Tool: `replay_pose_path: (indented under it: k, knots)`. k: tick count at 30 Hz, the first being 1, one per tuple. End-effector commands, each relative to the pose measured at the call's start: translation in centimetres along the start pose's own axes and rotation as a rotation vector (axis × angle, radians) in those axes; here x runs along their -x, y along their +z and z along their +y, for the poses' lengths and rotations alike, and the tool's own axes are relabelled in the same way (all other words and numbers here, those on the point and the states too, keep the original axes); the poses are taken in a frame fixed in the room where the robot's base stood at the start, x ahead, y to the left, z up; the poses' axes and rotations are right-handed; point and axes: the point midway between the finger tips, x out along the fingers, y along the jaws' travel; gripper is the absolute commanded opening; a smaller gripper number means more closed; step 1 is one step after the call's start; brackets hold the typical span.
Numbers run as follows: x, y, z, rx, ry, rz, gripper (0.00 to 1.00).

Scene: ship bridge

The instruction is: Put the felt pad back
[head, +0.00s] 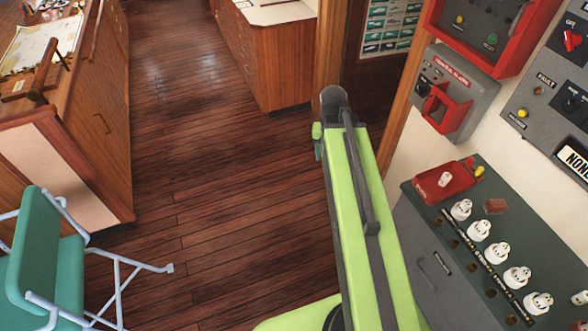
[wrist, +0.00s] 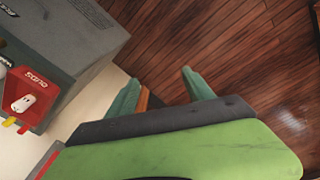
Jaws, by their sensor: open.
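My gripper (wrist: 158,78) shows in the wrist view as two teal fingers spread apart, with floor and a strip of orange-brown wood behind them. It is open and holds nothing that I can see. In the head view my arm hides most of it. I cannot make out a felt pad for certain. A small brown-red block (head: 495,207) lies on the grey switch console (head: 423,205) at the right of the head view, among white knobs; I cannot tell whether it is the pad.
A red fuse unit (head: 445,183) sits on the console and shows in the wrist view (wrist: 28,98). A teal folding chair (head: 45,262) stands at the lower left, below a wooden chart cabinet (head: 100,90). Wooden drawers (head: 265,55) stand ahead. The plank floor (head: 200,180) between is clear.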

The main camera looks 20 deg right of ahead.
Motion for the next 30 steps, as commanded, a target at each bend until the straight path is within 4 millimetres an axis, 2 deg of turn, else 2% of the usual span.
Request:
replay_pose_path:
  k: [1,3,6,8,11,18,20,26,28,30]
  knots:
    - [0.4,2.2,-4.5,0.13,-0.019,-0.017,0.61]
    - [0.8,4.7,-9.1,0.278,-0.041,-0.037,0.61]
    - [1.2,7.5,-13.1,0.42,-0.063,-0.057,0.61]
    - [1.4,8.5,-14.5,0.468,-0.07,-0.064,0.61]
    - [1.5,9.0,-15.2,0.495,-0.074,-0.069,0.61]
    - [1.1,8.9,-15.1,0.492,-0.074,-0.068,0.61]
    - [0.1,9.0,-15.1,0.491,-0.074,-0.068,0.61]
    - [-5.6,9.4,-15.4,0.489,-0.073,-0.067,0.61]
    - [-6.3,9.5,-15.4,0.489,-0.073,-0.067,0.61]
    - [-5.9,9.4,-15.4,0.489,-0.073,-0.067,0.61]
